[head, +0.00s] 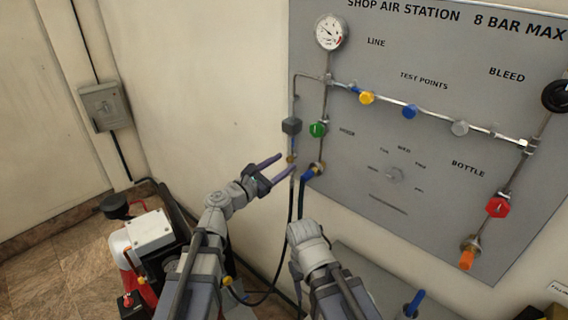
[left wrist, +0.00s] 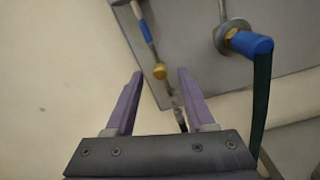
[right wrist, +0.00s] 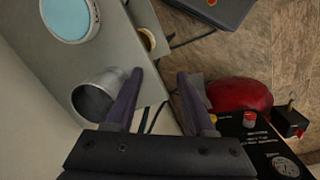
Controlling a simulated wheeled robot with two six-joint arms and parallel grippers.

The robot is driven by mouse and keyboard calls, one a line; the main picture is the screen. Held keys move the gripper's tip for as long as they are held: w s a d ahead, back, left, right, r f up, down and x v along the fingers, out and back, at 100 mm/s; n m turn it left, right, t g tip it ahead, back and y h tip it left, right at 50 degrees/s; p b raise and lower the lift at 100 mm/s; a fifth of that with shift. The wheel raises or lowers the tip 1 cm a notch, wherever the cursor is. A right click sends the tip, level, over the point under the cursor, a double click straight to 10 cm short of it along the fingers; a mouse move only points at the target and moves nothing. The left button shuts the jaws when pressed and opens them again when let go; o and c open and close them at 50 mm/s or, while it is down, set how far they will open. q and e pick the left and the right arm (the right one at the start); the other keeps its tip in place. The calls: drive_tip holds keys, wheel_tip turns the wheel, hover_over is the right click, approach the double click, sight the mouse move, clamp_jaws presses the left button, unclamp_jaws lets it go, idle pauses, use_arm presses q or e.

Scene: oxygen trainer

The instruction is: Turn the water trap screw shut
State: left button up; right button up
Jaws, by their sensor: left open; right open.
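The water trap (head: 291,126) is a dark grey block on the left edge of the panel. A small brass screw (head: 291,158) sits at the bottom of its tube; it also shows in the left wrist view (left wrist: 160,71). My left gripper (head: 287,162) is open, its purple fingertips close to the screw. In the left wrist view the screw lies between the fingertips in the picture; I cannot tell how deep it is between them. My right gripper (right wrist: 160,75) is open and empty, pointing down beside a grey surface. Its fingers are hidden in the head view.
A blue hose fitting (head: 310,172) is just right of the screw, with a dark hose hanging down. A green valve knob (head: 318,129) is above it. Below my right gripper are a metal cup (right wrist: 95,97), a red tank (right wrist: 240,94) and a black box with a gauge.

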use_arm(q)
drive_tip(key=shift+w+d, duration=0.45)
clamp_jaws()
idle(0.4)
